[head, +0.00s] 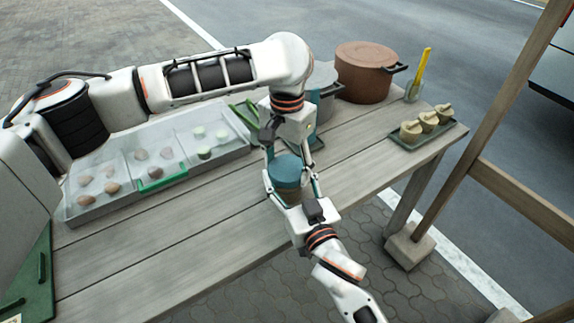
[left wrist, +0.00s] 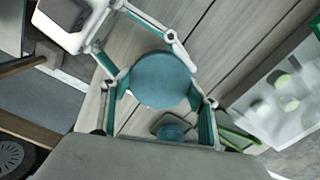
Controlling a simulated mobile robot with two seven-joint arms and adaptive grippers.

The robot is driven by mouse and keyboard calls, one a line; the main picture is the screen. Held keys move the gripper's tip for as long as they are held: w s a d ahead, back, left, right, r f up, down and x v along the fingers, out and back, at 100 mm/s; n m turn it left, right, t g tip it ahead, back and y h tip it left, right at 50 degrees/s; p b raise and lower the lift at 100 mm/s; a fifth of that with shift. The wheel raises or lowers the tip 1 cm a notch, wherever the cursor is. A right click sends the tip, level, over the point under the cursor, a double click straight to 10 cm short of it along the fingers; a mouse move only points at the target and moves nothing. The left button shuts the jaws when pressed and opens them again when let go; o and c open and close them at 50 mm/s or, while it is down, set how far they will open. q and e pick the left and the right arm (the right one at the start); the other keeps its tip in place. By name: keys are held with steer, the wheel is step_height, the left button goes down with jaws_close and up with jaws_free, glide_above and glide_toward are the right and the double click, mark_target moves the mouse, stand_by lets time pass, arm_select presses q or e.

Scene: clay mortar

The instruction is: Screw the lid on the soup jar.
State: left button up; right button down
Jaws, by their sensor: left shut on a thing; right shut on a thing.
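A round teal lid (head: 288,166) is at the top of the soup jar (head: 287,191), near the table's front edge. The lid shows as a flat teal disc in the left wrist view (left wrist: 162,80) and hides the jar there. My left gripper (head: 290,163) comes from above and behind and is shut on the lid. My right gripper (head: 292,188) comes from the front and is shut around the jar below the lid. It also shows in the left wrist view (left wrist: 150,65). I cannot tell how tightly the lid sits on the jar.
A clear-lidded tray (head: 90,210) with eggs or balls lies at left. A brown pot (head: 364,72), a grey pot (head: 322,92) and a glass with a yellow utensil (head: 414,92) stand behind. A green tray (head: 440,135) with several small pots is at right. The front left planks are clear.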

arm_select(q)
steer(key=m, duration=0.9)
steer(key=shift+m, duration=0.4)
steer(key=m, duration=0.3)
steer(key=shift+w+m, duration=0.1)
steer(key=shift+m, duration=0.3)
steer(key=shift+a, duration=0.1)
steer(key=o, duration=1.2)
steer(key=shift+r, duration=2.25)
